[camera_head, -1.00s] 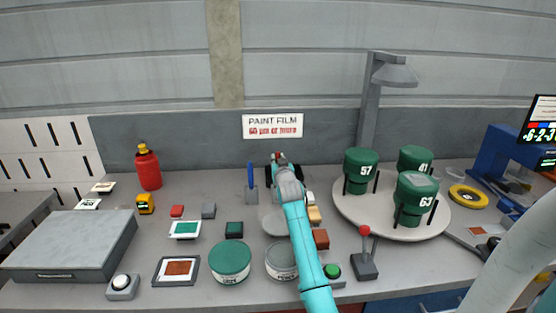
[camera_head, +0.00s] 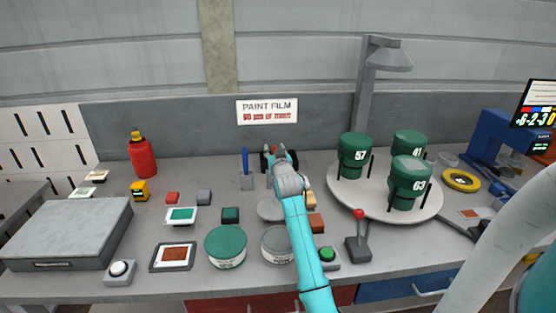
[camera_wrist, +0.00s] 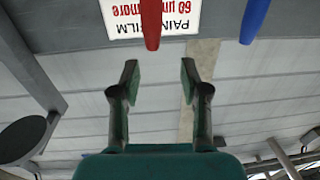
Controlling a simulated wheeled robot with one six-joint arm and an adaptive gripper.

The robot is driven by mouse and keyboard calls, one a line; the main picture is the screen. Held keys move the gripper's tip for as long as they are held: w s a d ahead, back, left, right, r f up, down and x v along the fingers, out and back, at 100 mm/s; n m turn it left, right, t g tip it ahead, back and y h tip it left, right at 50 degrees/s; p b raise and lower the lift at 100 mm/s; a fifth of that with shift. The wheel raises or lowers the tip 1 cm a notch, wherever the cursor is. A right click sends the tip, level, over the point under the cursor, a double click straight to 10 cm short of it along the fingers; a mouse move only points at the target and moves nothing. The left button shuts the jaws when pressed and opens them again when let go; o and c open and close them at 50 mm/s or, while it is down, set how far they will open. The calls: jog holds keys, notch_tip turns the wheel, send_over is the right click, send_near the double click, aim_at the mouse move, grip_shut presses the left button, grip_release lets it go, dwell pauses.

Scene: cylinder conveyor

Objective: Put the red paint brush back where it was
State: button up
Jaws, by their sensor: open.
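The red paint brush shows its handle (camera_wrist: 151,22) in the wrist view, whose picture is upside down. A small red bit (camera_head: 274,149) shows at my gripper in the head view. My gripper (camera_wrist: 158,72) is open and empty. The handle's tip lies sideways between the fingertips in the picture but apart from them, just beyond their ends. My gripper (camera_head: 279,159) hides most of the red brush and what it rests in. A blue brush (camera_head: 245,162) stands upright in a small grey holder (camera_head: 247,182) to the left; its blue handle also shows in the wrist view (camera_wrist: 254,20).
A turntable (camera_head: 375,203) with numbered green cans stands to the right, near a red-topped lever (camera_head: 358,240). Green and grey round tins (camera_head: 225,245) and small blocks lie in front. A red bottle (camera_head: 142,157) stands at the back left. A PAINT FILM sign (camera_head: 267,111) hangs behind.

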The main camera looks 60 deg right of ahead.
jog(key=v, duration=0.7)
jog(key=shift+s+a, duration=0.1)
dwell(0.5)
